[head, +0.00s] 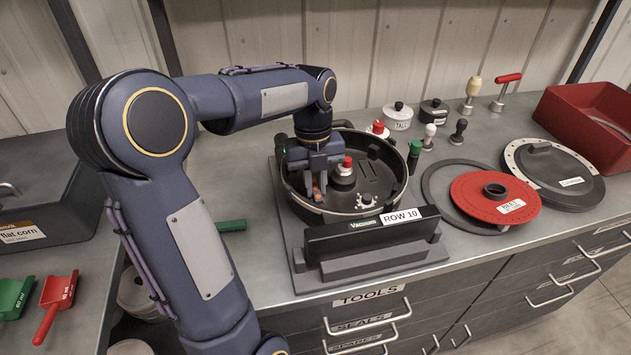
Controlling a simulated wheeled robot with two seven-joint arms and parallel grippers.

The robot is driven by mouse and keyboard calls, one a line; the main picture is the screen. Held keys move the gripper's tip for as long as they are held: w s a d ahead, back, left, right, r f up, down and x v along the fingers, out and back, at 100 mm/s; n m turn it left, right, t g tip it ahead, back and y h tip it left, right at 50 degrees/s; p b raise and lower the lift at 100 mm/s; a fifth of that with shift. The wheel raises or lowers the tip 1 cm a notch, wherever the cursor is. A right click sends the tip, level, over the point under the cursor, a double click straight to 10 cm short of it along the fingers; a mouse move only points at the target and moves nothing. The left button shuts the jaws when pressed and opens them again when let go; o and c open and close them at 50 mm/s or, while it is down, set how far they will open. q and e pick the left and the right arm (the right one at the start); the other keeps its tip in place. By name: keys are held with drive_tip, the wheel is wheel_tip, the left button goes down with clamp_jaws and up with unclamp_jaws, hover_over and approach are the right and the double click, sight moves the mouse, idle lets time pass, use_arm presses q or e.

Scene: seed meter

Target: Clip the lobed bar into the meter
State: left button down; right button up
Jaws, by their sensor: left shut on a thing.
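The meter (405,186) is a round, dark open housing on a grey base plate, with a "ROW 10" label at its front. A red-topped hub (346,167) stands inside it, and a small light toothed knob (366,201) sits near its front wall. My left gripper (318,196) points down inside the left part of the housing, left of the hub. It is shut on a small brownish piece, which appears to be the lobed bar; the fingers hide most of it. I cannot tell whether the piece touches the housing. My right gripper is out of view.
A red disc (470,191) lies on a dark ring right of the meter, with a round dark lid (545,165) beyond. Several pots and knobbed tools stand at the back. A red bin (585,125) is at far right. Green and red scoops (55,300) lie at left.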

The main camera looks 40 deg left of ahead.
use_arm(q)
drive_tip(key=shift+f, duration=0.2)
drive_tip(key=c, duration=1.3)
unclamp_jaws()
drive_tip(key=shift+s, duration=0.1)
drive_tip(key=shift+f, duration=0.1)
drive_tip(key=shift+c, duration=0.4)
